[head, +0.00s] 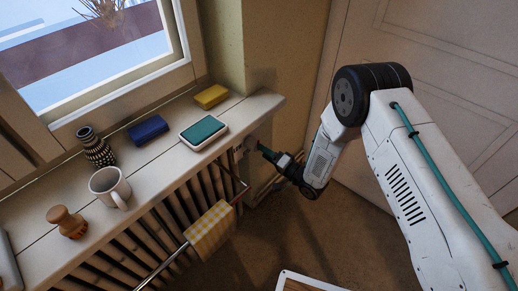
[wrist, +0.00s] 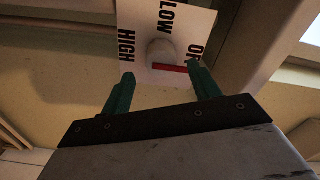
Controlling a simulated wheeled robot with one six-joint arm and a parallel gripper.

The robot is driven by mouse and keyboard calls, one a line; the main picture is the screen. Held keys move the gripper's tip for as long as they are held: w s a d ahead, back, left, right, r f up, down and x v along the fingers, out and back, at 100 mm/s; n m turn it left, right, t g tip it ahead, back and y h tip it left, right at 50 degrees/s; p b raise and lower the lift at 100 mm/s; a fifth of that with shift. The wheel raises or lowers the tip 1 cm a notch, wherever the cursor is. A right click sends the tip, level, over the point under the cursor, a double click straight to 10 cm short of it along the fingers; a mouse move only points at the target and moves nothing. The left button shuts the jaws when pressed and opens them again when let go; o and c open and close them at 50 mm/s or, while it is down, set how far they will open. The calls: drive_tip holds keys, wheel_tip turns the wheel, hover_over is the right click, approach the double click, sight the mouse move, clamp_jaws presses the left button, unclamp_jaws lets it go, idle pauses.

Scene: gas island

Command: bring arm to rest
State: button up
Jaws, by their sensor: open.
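My gripper (wrist: 160,74) is open, its two green fingers apart and nothing held between them. Just beyond the fingertips in the wrist view is a white rounded knob (wrist: 161,50) on a white dial plate (wrist: 142,20). The plate reads HIGH at left, LOW at top and a partly hidden word starting with O at right. A red bar (wrist: 170,68) lies along the knob's lower side, its right end near the right fingertip. I cannot tell whether they touch. In the head view my arm bends down and left, and my gripper (head: 263,150) is near the radiator's right end.
The window sill (head: 155,165) holds a patterned vase (head: 95,147), mug (head: 108,187), wooden piece (head: 67,222), blue block (head: 148,130), teal-topped tray (head: 203,132) and yellow sponge (head: 211,96). A checked cloth (head: 211,230) hangs on the rail before the radiator (head: 165,225). Open floor (head: 300,235) lies below my arm.

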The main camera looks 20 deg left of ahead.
drive_tip(key=shift+s+d, duration=0.3)
drive_tip(key=shift+d, duration=0.35)
